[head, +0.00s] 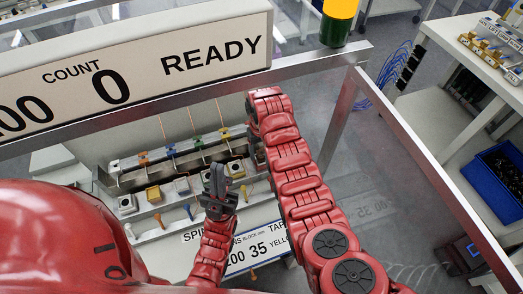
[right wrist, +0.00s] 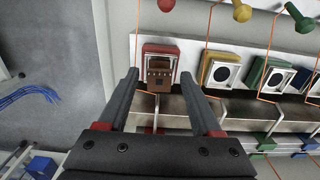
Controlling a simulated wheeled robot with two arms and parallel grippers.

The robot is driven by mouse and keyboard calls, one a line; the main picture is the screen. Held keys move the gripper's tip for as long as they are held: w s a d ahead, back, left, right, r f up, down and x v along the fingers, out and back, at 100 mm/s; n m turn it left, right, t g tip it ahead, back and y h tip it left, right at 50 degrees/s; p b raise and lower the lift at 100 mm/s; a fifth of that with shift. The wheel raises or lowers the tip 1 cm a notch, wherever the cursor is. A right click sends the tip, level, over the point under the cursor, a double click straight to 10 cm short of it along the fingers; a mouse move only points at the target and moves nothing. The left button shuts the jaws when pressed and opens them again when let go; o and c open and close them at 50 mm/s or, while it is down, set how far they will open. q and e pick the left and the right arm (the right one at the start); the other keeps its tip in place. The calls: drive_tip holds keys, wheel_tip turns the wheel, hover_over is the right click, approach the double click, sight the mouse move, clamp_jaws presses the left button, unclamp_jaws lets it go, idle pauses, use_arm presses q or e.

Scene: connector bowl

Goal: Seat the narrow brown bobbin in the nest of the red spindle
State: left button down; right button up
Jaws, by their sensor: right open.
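The narrow brown bobbin (right wrist: 159,84) is at the red spindle (right wrist: 147,50) in the right wrist view, in front of the white-framed face and covering its middle. I cannot tell how deep it sits. My right gripper (right wrist: 160,75) is open, with one finger on each side of the bobbin and visible gaps between. In the head view the right gripper is hidden behind its arm. My left gripper (head: 224,182) is in front of the spindle row, apart from the right one; its finger gap is unclear.
Yellow (right wrist: 222,72), green (right wrist: 268,78) and blue spindles stand to the right of the red one, with orange cords hanging before them. A metal trough (right wrist: 240,112) runs below. A counter sign (head: 130,65) and metal rail cross above the bench in the head view.

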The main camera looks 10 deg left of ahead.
sight(261, 153)
drive_tip(key=shift+w+r+b, duration=0.15)
drive_tip(key=shift+r+b, duration=0.15)
drive_tip(key=shift+r, duration=0.2)
wheel_tip(261, 153, up, 6)
drive_tip(key=shift+f, duration=0.15)
wheel_tip(261, 153, up, 5)
drive_tip(key=p, duration=0.3)
drive_tip(key=shift+p, duration=0.3)
